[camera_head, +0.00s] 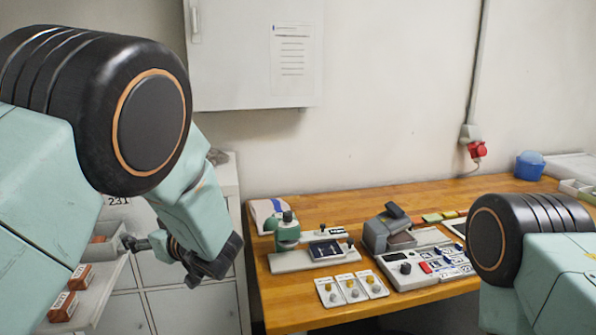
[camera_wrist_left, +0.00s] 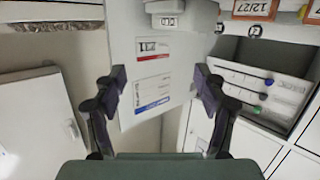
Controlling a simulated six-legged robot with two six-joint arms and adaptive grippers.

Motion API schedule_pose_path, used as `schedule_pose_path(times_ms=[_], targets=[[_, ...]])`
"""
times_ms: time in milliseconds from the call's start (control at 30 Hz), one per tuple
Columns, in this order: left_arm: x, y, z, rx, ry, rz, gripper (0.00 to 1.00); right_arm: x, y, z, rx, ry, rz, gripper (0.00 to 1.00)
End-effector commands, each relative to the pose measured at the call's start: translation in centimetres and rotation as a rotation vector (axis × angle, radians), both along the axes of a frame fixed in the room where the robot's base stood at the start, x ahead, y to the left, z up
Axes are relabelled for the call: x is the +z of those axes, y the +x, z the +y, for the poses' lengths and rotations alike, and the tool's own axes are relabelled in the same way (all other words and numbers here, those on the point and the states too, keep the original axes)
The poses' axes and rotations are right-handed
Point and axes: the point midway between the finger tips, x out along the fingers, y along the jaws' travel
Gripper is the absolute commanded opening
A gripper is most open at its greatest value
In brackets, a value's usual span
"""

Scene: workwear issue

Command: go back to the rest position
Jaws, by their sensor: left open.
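My left gripper (camera_head: 160,259) is at the left of the head view, in front of the light grey cabinet and near an open shelf. In the left wrist view my left gripper (camera_wrist_left: 160,84) has its two dark fingers spread wide apart. A pale panel with a red label and a blue label (camera_wrist_left: 152,92) shows between and beyond the fingers. I cannot tell how far it is from them, but nothing is clamped. Of my right arm only a part shows at the right of the head view; its gripper is not visible.
A shelf (camera_head: 98,312) at left holds orange-labelled boxes (camera_head: 63,306) and a grey bin (camera_head: 113,230). The wooden table (camera_head: 300,312) carries a green device (camera_head: 287,232), a grey control panel (camera_head: 425,275), several small cards, and a blue container (camera_head: 530,165). A wall cabinet (camera_head: 240,60) hangs above.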

Motion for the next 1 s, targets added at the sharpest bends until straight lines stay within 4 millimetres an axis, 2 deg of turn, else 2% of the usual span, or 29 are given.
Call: schedule_pose_path(times_ms=[167, 267, 367, 467, 600, 767, 900, 1000], targets=[[-1.3, 0.4, -0.6, -0.117, 0.006, 0.026, 0.72, 0.0, 0.0, 0.0, -0.001, 0.000, 0.000, 0.69], [-2.9, 0.2, -0.9, -0.188, 0.007, 0.062, 0.72, -0.3, 0.0, 0.0, -0.001, 0.000, 0.000, 0.69], [-6.1, -0.5, -1.3, -0.269, -0.001, 0.125, 0.72, -1.0, 0.0, 0.0, -0.001, 0.000, 0.000, 0.69], [-11.4, -2.3, -1.8, -0.367, -0.025, 0.230, 0.72, -2.3, 0.0, 0.0, 0.000, 0.000, 0.000, 0.69], [-19.7, -6.3, -2.8, -0.500, -0.087, 0.402, 0.72, -4.5, 0.0, 0.0, 0.000, 0.000, 0.000, 0.69], [-28.2, -12.5, -4.0, -0.620, -0.178, 0.596, 0.72, -6.9, 0.0, 0.0, -0.001, 0.000, 0.000, 0.69], [-34.7, -18.8, -5.1, -0.706, -0.273, 0.763, 0.72, -9.1, 0.0, 0.0, -0.001, 0.000, 0.000, 0.69], [-38.9, -23.9, -5.9, -0.761, -0.350, 0.881, 0.72, -10.8, 0.0, 0.0, -0.001, 0.000, 0.000, 0.69]])
